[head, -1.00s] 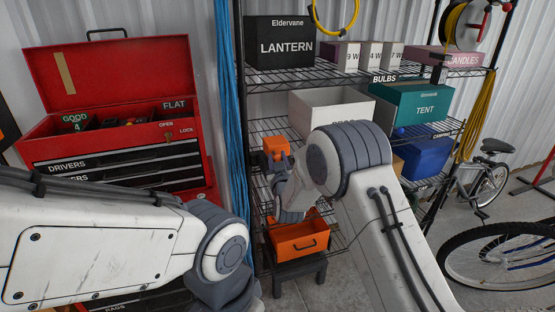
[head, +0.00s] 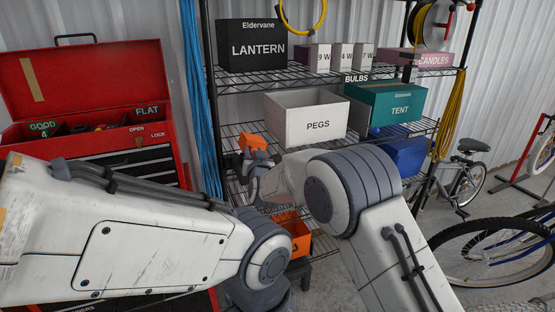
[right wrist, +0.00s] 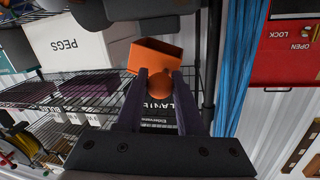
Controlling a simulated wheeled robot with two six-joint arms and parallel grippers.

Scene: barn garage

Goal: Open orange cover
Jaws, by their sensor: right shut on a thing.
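The orange cover (head: 252,141) shows in the head view as a small tilted block in front of the wire shelving, left of the white PEGS box. In the right wrist view the cover (right wrist: 157,52) has a box-like body and a rounded part between the two dark fingers. My right gripper (right wrist: 158,84) is shut on that rounded part. In the head view the right gripper (head: 251,160) is small and partly hidden behind my right arm. A lower orange box (head: 297,232) is mostly hidden by my arms. My left gripper is out of view.
The white PEGS box (head: 304,118), teal TENT box (head: 387,106) and dark LANTERN box (head: 250,47) stand on the wire shelves. A red toolbox (head: 95,80) with its lid up is at left. Blue cords (head: 198,110) hang beside the shelving. Bicycles stand at right.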

